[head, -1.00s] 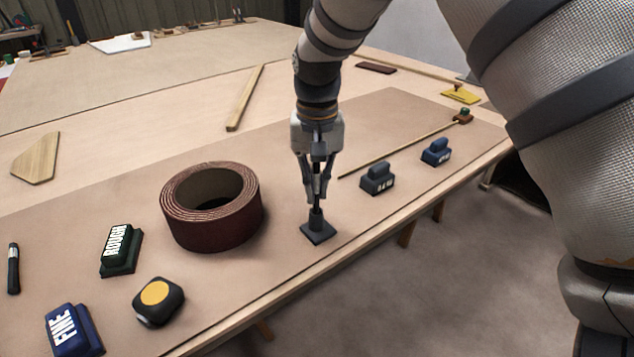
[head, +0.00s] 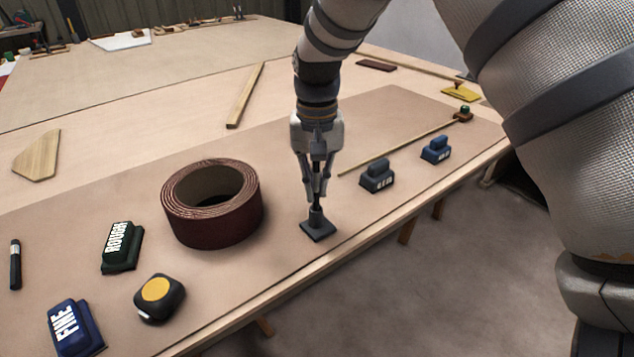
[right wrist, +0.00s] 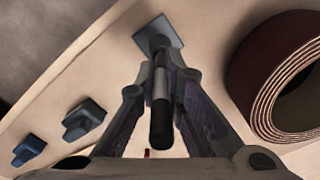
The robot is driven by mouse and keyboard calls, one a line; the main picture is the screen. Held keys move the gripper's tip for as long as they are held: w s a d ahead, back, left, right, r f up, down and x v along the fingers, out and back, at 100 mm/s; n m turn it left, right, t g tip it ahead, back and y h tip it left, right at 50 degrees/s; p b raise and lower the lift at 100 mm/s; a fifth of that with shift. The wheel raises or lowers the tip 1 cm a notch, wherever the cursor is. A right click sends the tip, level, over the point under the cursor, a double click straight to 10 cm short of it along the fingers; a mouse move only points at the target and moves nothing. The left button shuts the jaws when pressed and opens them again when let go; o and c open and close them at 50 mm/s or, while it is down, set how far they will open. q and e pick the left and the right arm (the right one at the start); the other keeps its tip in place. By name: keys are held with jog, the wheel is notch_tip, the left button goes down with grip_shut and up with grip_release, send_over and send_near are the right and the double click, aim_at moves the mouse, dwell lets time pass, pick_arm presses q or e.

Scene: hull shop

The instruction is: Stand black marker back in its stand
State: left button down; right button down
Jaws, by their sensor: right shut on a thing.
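The black marker (right wrist: 161,115), a dark cylinder with a pale band, is upright between the fingers of my right gripper (head: 316,192), which is shut on it. The dark grey stand (head: 318,231), a square base with a short socket, is directly below the fingertips. It also shows in the right wrist view (right wrist: 158,32), beyond the fingertips. The marker's tip is hidden by fingers and socket, so I cannot tell how deep it sits. My left gripper is not in view.
A brown abrasive roll (head: 212,205) stands left of the stand. Two small blocks, grey (head: 377,177) and blue (head: 436,150), sit to the right. A tape measure (head: 160,298), ROUGH block (head: 122,247), FINE block (head: 75,328) and dark pen-like object (head: 15,265) lie left.

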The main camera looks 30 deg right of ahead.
jog(key=shift+f, duration=0.65)
dwell(1.1)
jog(key=c, duration=1.6)
grip_release()
jog(key=shift+c, duration=0.2)
jog(key=shift+r, duration=0.1)
notch_tip(320, 180, up, 10)
jog(key=shift+f, duration=0.1)
